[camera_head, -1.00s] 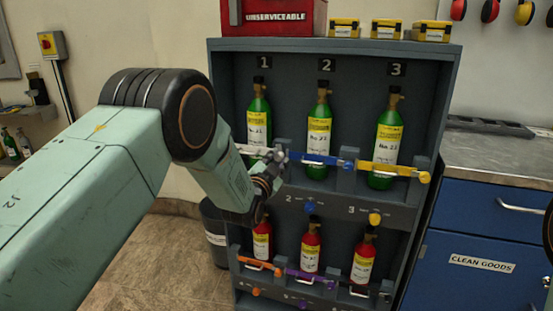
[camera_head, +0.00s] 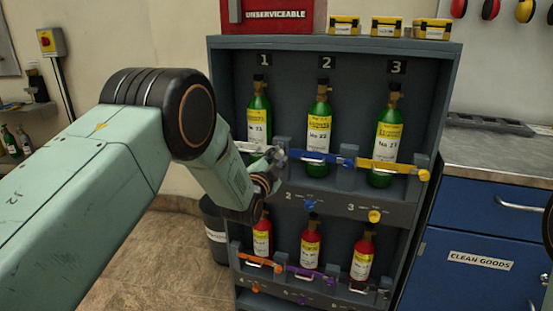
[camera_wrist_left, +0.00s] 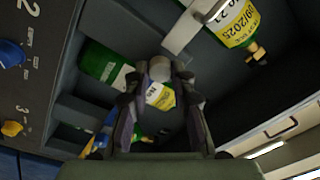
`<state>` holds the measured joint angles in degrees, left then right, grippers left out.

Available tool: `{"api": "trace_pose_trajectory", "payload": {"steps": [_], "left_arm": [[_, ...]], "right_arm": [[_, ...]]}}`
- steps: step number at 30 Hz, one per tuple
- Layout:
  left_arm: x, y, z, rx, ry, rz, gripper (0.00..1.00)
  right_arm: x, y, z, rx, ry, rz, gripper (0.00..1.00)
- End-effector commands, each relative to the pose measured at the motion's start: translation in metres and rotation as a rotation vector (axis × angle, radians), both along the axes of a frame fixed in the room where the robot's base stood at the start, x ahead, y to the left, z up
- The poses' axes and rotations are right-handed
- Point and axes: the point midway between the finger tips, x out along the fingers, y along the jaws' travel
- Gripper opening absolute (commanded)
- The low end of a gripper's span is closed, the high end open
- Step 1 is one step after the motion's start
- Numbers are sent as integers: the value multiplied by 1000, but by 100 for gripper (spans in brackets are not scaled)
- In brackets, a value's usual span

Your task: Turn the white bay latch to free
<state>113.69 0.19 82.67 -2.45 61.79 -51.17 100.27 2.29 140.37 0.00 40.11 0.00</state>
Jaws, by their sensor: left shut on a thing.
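The white bay latch (camera_head: 250,148) is a pale bar lying across the green cylinder (camera_head: 259,118) in bay 1, roughly level. My left gripper (camera_head: 277,157) is at the right end of this bar, beside the divider between bays 1 and 2. In the left wrist view, the fingers of my left gripper (camera_wrist_left: 160,82) are closed around a rounded grey knob (camera_wrist_left: 160,67), which appears to be the latch's end. The white bar (camera_wrist_left: 190,27) shows just above it there. My wrist hides part of the shelf edge below bay 1. My right gripper is out of view.
Blue (camera_head: 325,160) and yellow (camera_head: 392,168) latches cross green cylinders in bays 2 and 3. Red cylinders (camera_head: 310,245) stand on the lower shelf behind an orange latch (camera_head: 258,261) and others. A blue cabinet (camera_head: 480,235) stands at right.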

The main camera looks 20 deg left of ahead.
Motion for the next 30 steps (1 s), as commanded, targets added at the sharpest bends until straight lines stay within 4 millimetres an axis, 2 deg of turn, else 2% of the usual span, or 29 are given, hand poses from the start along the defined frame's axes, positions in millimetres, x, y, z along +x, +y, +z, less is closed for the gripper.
{"api": "trace_pose_trajectory", "payload": {"steps": [1, 9, 20, 23, 30], "left_arm": [[0, 0, -1, 1, 2, 0, 26], [0, 0, -1, 0, 1, 0, 47], [-3, 0, 0, 0, 1, -1, 47], [-12, 0, -1, -1, 3, 0, 47], [-47, 2, -2, -1, 2, 0, 47]], "right_arm": [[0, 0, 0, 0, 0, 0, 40], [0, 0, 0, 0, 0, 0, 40], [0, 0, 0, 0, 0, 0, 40], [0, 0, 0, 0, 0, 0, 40], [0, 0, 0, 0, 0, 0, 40]]}}
